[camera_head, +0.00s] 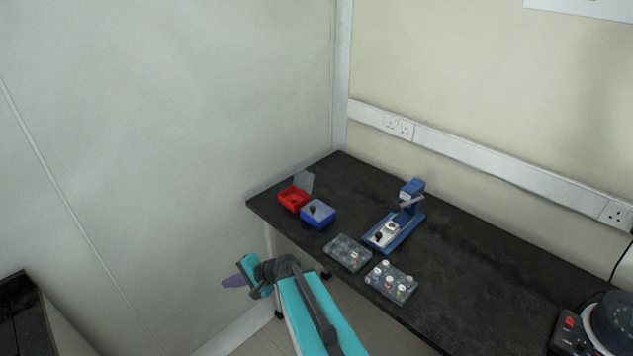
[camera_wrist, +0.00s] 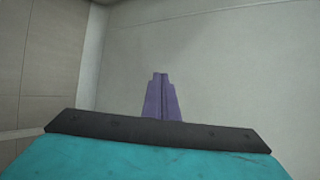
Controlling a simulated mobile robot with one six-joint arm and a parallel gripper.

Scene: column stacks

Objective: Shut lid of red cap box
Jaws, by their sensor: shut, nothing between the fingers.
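The red cap box (camera_head: 293,199) sits near the left end of the dark bench. Its clear lid (camera_head: 304,182) stands up, open, at the box's back right side. What is inside the box is too small to tell. My gripper (camera_head: 226,283) is off the bench, in front of and to the left of its left end, well apart from the box. In the wrist view my purple fingers (camera_wrist: 160,98) are together and empty, pointing at a bare wall. The box does not show in the wrist view.
A blue box (camera_head: 318,214) with its lid down stands close to the red box on the right. A blue-based device (camera_head: 397,222) and two clear racks (camera_head: 348,253) (camera_head: 391,282) stand further right on the bench (camera_head: 460,270). Walls close off the left and back.

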